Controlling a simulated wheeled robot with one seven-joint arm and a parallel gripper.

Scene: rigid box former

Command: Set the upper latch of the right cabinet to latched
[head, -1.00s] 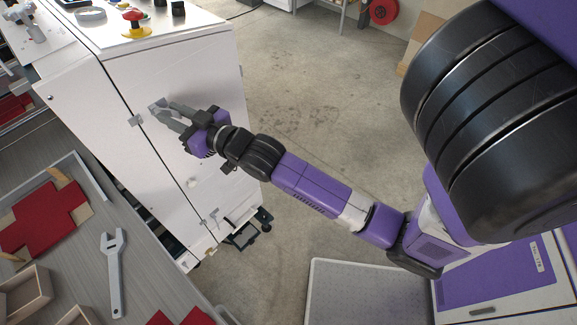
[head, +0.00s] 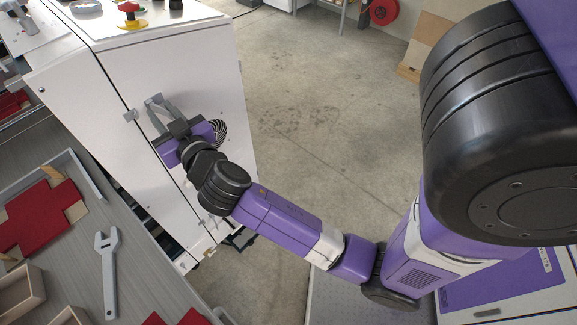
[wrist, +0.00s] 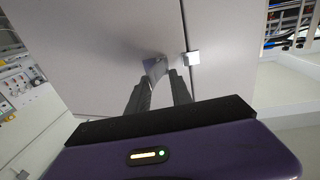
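The white cabinet (head: 205,65) stands at upper left in the head view, with a dark seam down its side. Its upper latch has a small grey catch (head: 130,115) at the seam; the catch also shows in the wrist view (wrist: 191,58). The grey latch lever (wrist: 154,70) lies just left of the catch in the wrist view, at my fingertips. My gripper (head: 155,104) is at the latch; in the wrist view its two fingers (wrist: 159,76) stand apart with the lever between or just beyond their tips. Firm contact cannot be told.
A lower latch (head: 209,223) sits near the cabinet's bottom. A grey workbench at lower left holds a wrench (head: 108,270), a red cross-shaped piece (head: 40,220) and wooden boxes (head: 22,295). Open concrete floor (head: 320,120) lies right of the cabinet.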

